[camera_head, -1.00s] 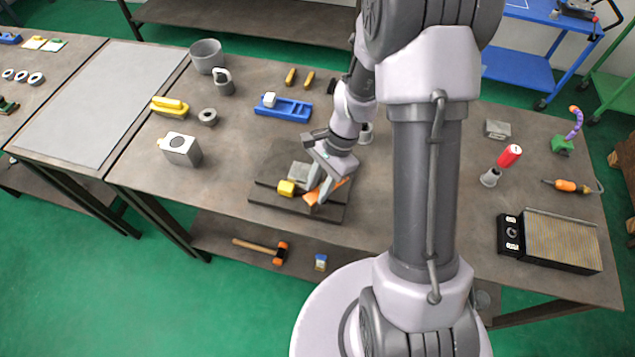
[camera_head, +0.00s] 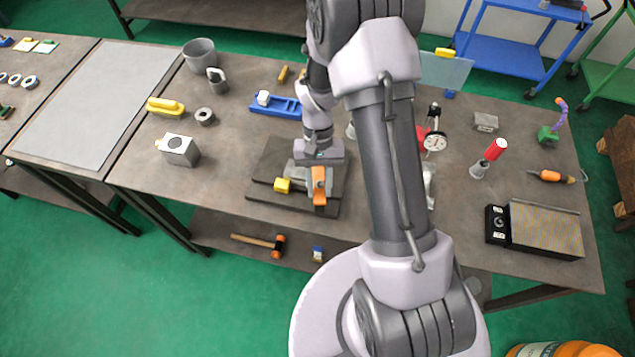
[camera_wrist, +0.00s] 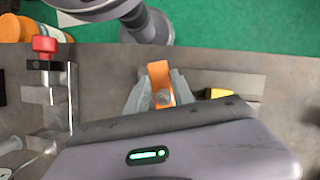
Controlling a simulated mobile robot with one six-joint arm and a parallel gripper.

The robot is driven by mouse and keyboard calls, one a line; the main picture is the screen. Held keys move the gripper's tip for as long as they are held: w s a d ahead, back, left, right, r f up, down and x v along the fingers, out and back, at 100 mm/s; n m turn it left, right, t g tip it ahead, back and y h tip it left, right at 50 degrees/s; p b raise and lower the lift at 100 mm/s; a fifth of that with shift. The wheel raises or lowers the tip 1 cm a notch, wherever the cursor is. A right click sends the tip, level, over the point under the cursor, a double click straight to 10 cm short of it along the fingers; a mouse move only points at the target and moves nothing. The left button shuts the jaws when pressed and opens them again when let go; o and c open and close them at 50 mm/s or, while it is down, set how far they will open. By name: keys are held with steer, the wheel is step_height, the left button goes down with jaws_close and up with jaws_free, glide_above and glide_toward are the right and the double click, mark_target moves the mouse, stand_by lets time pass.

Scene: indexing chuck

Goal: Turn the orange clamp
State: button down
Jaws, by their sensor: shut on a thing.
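The orange clamp (camera_head: 319,186) is a flat bar on the indexing chuck's dark base plate (camera_head: 265,193), pointing toward the bench's front edge. A yellow block (camera_head: 282,185) sits just left of the clamp. My wrist hides most of the chuck body.
A blue fixture (camera_head: 275,105) lies behind the plate, and a grey block (camera_head: 178,150) stands to the left. A dial gauge stand (camera_head: 434,142) and a red-handled tool (camera_head: 495,149) stand to the right. The bench front before the plate is clear.

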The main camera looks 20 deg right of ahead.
steer(key=shift+d+n+h, duration=0.15)
steer(key=shift+n+h, duration=0.35)
steer(key=shift+n, duration=0.6)
steer(key=shift+p, duration=0.3)
steer(key=c, duration=1.1)
jaws_free()
steer(key=p+v, duration=0.3)
steer(key=v, duration=1.4)
steer(key=shift+r, duration=0.2)
